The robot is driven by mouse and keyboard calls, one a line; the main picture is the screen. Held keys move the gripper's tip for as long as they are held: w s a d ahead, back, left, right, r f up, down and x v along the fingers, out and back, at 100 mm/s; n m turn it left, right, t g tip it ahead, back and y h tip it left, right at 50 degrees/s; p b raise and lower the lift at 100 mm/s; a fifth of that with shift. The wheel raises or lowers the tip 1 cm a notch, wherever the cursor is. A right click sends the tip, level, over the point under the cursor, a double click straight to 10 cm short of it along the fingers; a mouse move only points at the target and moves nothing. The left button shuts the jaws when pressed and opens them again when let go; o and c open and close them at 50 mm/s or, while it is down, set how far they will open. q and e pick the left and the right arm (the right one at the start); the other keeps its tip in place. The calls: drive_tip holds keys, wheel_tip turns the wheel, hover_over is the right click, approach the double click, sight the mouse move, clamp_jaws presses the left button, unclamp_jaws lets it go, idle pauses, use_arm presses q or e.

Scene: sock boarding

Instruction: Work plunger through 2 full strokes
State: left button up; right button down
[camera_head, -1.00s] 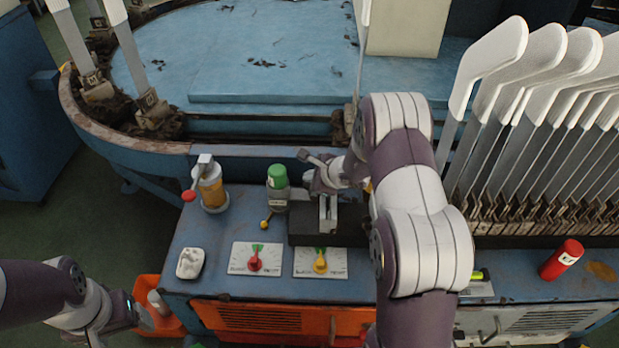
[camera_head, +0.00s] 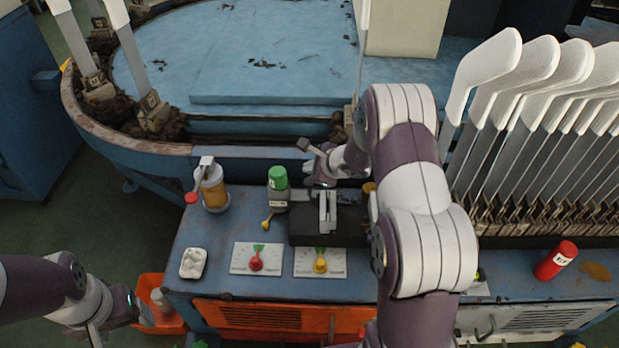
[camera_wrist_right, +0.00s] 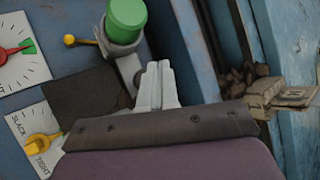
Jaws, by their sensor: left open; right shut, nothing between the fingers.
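No part is clearly recognisable as the plunger. A grey fitting with a green cap (camera_head: 278,178) stands on the blue bench, with a yellow-knobbed lever at its front. An orange-filled jar (camera_head: 212,188) with a pale top and a red-knobbed lever stands to its left. My right gripper (camera_head: 327,212) is shut and empty, above the black block (camera_head: 305,232), just right of the green-capped fitting. In the right wrist view its fingers (camera_wrist_right: 156,82) are together, close beside that fitting (camera_wrist_right: 126,20); contact cannot be told. My left gripper (camera_head: 138,312) is open beside the bench's front left corner.
Dials with a red pointer (camera_head: 256,263) and a yellow pointer (camera_head: 320,265) lie before the block. A white tray (camera_head: 193,263) sits at the left. An orange bin (camera_head: 165,322) stands below my left gripper. White boards (camera_head: 485,75) and a red can (camera_head: 556,260) are at the right.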

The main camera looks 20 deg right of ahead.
sight(311, 184)
wheel_tip(311, 184, up, 4)
drive_tip(key=shift+f+p, duration=0.2)
drive_tip(key=shift+p, duration=0.8)
drive_tip(key=shift+f, duration=0.1)
idle(0.8)
drive_tip(key=s+a+r+n+g+h, duration=0.15)
drive_tip(key=s+a+n+g, duration=0.25)
drive_tip(key=s+n, duration=0.75)
drive_tip(key=s+a+r+n+g, duration=0.2)
drive_tip(key=s+a+n+g, duration=0.2)
drive_tip(key=s+n, duration=0.75)
drive_tip(key=s+r+p, duration=0.2)
drive_tip(key=r+p, duration=1)
drive_tip(key=r, duration=0.2)
drive_tip(key=s+a+r+n+h+p, duration=0.1)
drive_tip(key=s+r+p, duration=0.1)
drive_tip(key=r+p, duration=1.1)
drive_tip(key=shift+a+r+t, duration=0.3)
drive_tip(key=shift+r, duration=0.5)
